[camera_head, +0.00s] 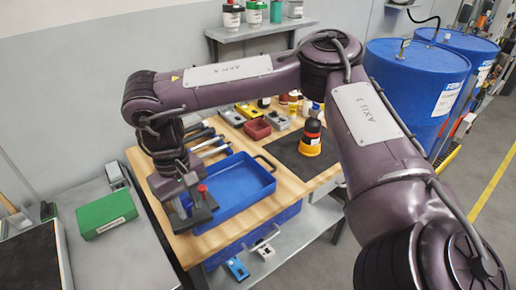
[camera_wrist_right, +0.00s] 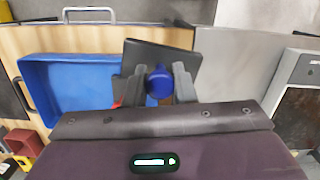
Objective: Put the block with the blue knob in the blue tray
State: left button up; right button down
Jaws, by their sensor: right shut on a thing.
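My right gripper (camera_wrist_right: 159,85) is shut on the blue knob (camera_wrist_right: 159,80) of a dark block (camera_wrist_right: 160,54), seen in the right wrist view. In the head view the right gripper (camera_head: 184,202) is at the near left corner of the blue tray (camera_head: 240,197). The tray also shows in the right wrist view (camera_wrist_right: 75,85), left of the block, and the block overlaps its edge in the picture. I cannot tell the block's height above the table. A red knob (camera_head: 202,188) shows beside the gripper in the head view. My left gripper is not in view.
A red bin (camera_head: 257,130), grey boxes and a black and orange item (camera_head: 311,138) on a dark mat stand farther back on the wooden table. A green box (camera_head: 106,214) is on the grey bench at left. Blue barrels stand right.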

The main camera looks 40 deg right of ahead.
aim_at(240, 184)
jog(key=i+l+z, duration=0.1)
jog(key=l, duration=0.35)
jog(key=i+l+z, duration=0.15)
jog(key=l, duration=0.35)
jog(key=i+l, duration=0.1)
jog(key=i, duration=0.3)
jog(key=z, duration=0.05)
